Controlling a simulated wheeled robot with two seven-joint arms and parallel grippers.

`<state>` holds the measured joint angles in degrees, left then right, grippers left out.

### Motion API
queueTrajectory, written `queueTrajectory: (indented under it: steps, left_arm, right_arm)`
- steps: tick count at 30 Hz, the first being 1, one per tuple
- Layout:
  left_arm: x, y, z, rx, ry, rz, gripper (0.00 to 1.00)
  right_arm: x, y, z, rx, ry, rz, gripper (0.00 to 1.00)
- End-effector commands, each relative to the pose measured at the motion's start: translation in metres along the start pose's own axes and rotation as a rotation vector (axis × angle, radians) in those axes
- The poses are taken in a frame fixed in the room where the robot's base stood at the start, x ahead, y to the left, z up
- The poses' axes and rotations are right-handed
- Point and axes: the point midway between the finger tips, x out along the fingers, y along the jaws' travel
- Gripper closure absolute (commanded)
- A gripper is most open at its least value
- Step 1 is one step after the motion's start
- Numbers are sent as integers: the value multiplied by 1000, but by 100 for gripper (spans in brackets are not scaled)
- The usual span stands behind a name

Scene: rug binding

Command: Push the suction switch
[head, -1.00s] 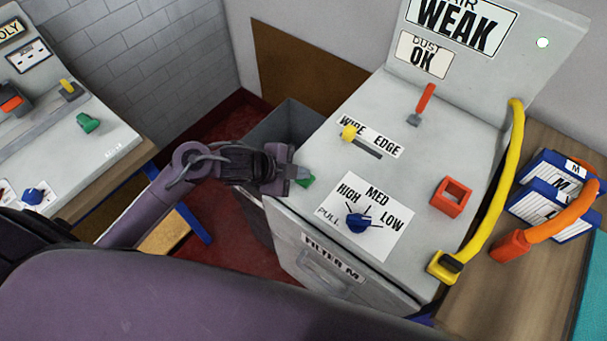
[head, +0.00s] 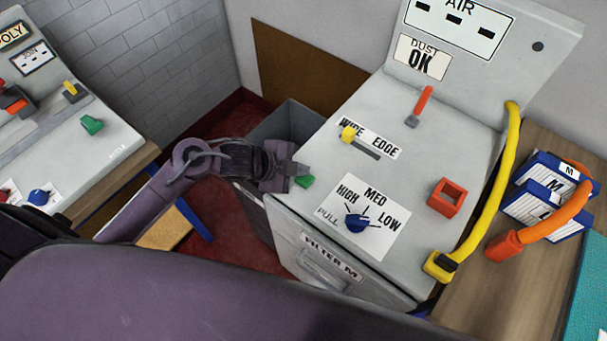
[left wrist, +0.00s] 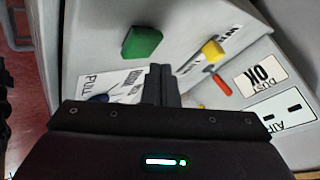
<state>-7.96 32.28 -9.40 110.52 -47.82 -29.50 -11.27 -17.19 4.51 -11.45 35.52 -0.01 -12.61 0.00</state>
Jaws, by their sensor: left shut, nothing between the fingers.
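A green switch (head: 305,182) sits at the near left corner of the grey machine top (head: 335,160); no label marks it as the suction switch. In the left wrist view the green switch (left wrist: 141,42) shows whole. My left gripper (head: 299,170) is shut and empty at the machine's left edge, right beside the green switch. In the left wrist view its closed fingers (left wrist: 161,85) point just below the switch, and a small gap seems to lie between them. The air display (head: 458,22) shows three dashes and the round lamp (head: 538,46) is dark. My right gripper is not in view.
The top also holds a blue PULL knob (head: 357,223), a yellow slider (head: 348,133), a red lever (head: 425,99) and a red square socket (head: 446,197). A yellow hose (head: 492,200) runs along the right side. A grey bin (head: 288,122) stands behind my gripper.

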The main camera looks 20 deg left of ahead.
Motion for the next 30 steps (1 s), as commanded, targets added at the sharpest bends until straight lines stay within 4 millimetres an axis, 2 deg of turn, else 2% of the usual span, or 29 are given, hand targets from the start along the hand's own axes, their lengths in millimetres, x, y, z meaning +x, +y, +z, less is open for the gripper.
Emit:
queueTrajectory:
  steps: [16, 30]
  left_arm:
    - [-40, -29, -29, 1, 0, 0, 100]
    - [-40, -30, -30, 0, 0, 0, 100]
  right_arm:
    - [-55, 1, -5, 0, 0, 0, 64]
    - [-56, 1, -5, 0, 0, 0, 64]
